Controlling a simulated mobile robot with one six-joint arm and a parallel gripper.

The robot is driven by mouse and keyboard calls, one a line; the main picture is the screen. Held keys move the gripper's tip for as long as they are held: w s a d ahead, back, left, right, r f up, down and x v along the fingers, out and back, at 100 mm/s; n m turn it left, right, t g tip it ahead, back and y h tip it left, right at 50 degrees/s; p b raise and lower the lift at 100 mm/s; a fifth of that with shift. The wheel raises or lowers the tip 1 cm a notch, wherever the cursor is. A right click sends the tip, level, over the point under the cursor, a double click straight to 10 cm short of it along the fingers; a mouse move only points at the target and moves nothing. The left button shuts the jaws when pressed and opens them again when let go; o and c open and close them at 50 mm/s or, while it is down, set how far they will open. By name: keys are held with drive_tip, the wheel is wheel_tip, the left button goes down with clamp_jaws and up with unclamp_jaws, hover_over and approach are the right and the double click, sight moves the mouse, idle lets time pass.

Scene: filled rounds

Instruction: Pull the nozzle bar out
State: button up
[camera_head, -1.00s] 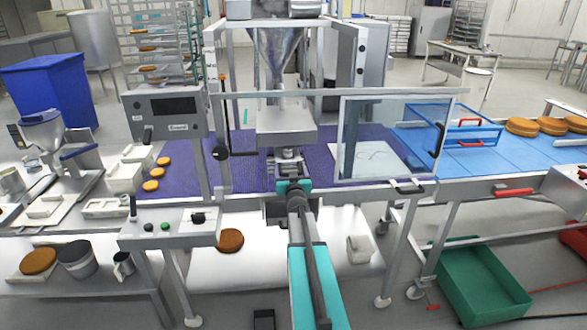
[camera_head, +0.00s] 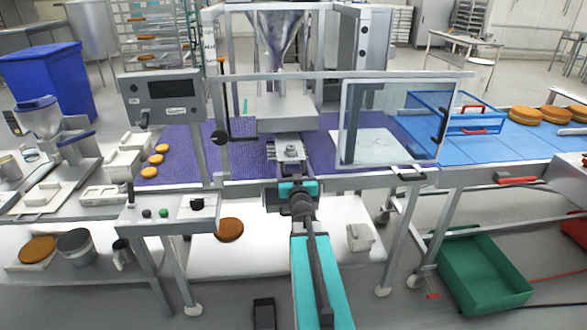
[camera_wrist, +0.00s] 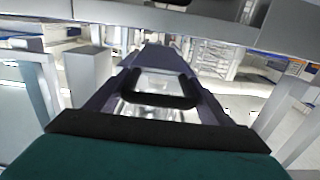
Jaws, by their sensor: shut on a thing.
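The nozzle bar (camera_head: 290,150) is a grey metal piece in the head view. It sticks out toward me from under the square block (camera_head: 287,113) below the hopper. A good length of it shows in front of the block; whether its far end is still inside is hidden. My gripper (camera_head: 293,178), with teal parts, is shut on the near end of the bar, at the front edge of the purple belt. In the wrist view my gripper (camera_wrist: 157,52) shows its dark fingers converging ahead; the exact grip is hard to make out.
A clear guard panel (camera_head: 390,122) stands right of the bar, with the control box (camera_head: 170,213) at front left. The purple belt (camera_head: 186,135) carries round cakes at left. A lower white shelf and a green crate (camera_head: 483,272) lie below. Floor toward me is mostly free.

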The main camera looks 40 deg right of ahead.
drive_tip(key=shift+s+a+f, duration=0.15)
drive_tip(key=o, duration=1.2)
drive_tip(key=shift+s+a, duration=0.1)
drive_tip(key=shift+s, duration=0.05)
